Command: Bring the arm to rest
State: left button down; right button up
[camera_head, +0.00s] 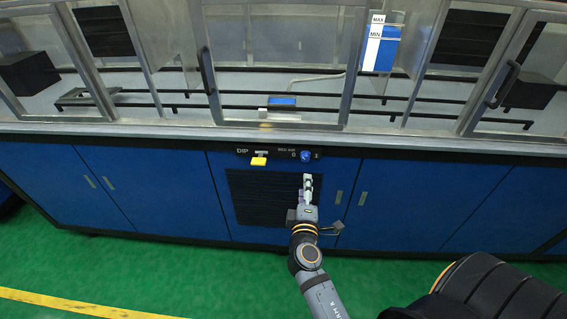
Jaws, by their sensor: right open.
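My right arm comes in from the lower right. Its gripper (307,186) is in front of the dark louvred vent (258,200) on the blue cabinet, just below a blue knob (306,155). I cannot tell whether the fingertips touch the knob or the panel. I see nothing held in the jaws. My left gripper is not in view.
The blue cabinet (140,190) with a framed glass enclosure above spans the view. Door handles (362,198) are on the cabinet front. The green floor (150,275) is clear, with a yellow line (70,304).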

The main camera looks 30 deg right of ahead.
jog(key=s+a+f+m+g+y+p, duration=0.1)
jog(key=s+a+f+g+y+p, duration=0.1)
jog(key=f, duration=0.7)
jog(key=s+a+f+g+y+p, duration=0.1)
jog(key=s+a+f+g+y, duration=0.15)
jog(key=f, duration=0.65)
jog(key=s+a+f+m+g+y+p, duration=0.1)
jog(key=s+f+y+p, duration=0.15)
jog(key=f, duration=0.65)
jog(key=s+d+f+m+g+p, duration=0.1)
jog(key=s+f, duration=0.4)
jog(key=s, duration=0.5)
jog(key=s+d+f+m+g+y+p, duration=0.1)
jog(key=s+f+m+g, duration=0.3)
jog(key=s, duration=0.7)
jog(key=s+d+f+m+g+p, duration=0.1)
jog(key=s+f+m+g+p, duration=0.1)
jog(key=s+f, duration=0.5)
jog(key=s+g, duration=0.1)
jog(key=s, duration=0.2)
jog(key=shift+s+d+m, duration=0.15)
jog(key=shift+d+m, duration=0.15)
jog(key=shift+m, duration=0.1)
